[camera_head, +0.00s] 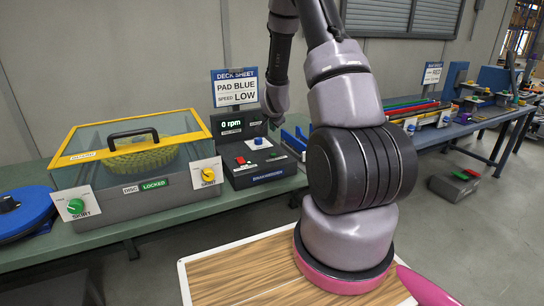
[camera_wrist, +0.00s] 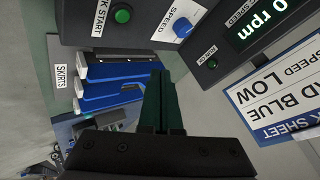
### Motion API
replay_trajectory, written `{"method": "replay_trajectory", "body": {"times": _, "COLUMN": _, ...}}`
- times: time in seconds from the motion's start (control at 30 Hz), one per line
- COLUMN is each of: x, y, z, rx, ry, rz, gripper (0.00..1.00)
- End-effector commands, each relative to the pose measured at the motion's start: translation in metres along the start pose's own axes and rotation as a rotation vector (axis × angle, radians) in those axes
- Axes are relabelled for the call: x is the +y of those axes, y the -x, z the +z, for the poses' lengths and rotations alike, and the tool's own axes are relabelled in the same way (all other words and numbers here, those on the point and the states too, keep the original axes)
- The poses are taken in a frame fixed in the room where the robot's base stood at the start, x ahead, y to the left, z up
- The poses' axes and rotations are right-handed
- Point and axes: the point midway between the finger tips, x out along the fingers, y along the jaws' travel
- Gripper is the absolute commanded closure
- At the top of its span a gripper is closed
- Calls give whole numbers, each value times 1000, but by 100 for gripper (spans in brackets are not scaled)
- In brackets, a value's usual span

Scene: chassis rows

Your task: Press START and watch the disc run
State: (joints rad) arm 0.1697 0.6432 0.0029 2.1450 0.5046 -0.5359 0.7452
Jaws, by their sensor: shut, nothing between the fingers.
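The control console (camera_head: 255,165) stands on the green bench; its display (camera_head: 231,124) reads 0 rpm. In the wrist view the display (camera_wrist: 264,20) shows upside down, with a green button (camera_wrist: 122,15) beside a partly cut-off START label. A blue SPEED knob (camera_wrist: 184,29) sits next to it. The disc (camera_head: 142,155), yellow-green, lies under the clear lid of a yellow-framed box (camera_head: 185,139) whose tag (camera_head: 153,185) reads DISC LOCKED. My gripper (camera_wrist: 162,76) is shut and empty, apart from the button in the picture. In the head view it is near the console's right side.
The deck sheet (camera_head: 235,90) reads PAD BLUE, SPEED LOW. A blue rack labelled SKIRTS (camera_wrist: 108,88) is beside my fingers. Green (camera_head: 75,206) and yellow (camera_head: 208,175) skirt knobs are on the box front.

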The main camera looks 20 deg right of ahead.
Motion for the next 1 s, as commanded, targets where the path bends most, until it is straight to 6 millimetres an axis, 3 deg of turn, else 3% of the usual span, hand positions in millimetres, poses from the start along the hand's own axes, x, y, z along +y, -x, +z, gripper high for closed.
{"method": "replay_trajectory", "body": {"times": 0.27, "x": 5, "y": -5, "z": 4, "rx": -2, "ry": 0, "rz": 3, "gripper": 100}}
{"method": "replay_trajectory", "body": {"times": 0.7, "x": 35, "y": -46, "z": 34, "rx": -3, "ry": 0, "rz": 4, "gripper": 100}}
{"method": "replay_trajectory", "body": {"times": 1.0, "x": 44, "y": -60, "z": 44, "rx": -1, "ry": 1, "rz": 1, "gripper": 100}}
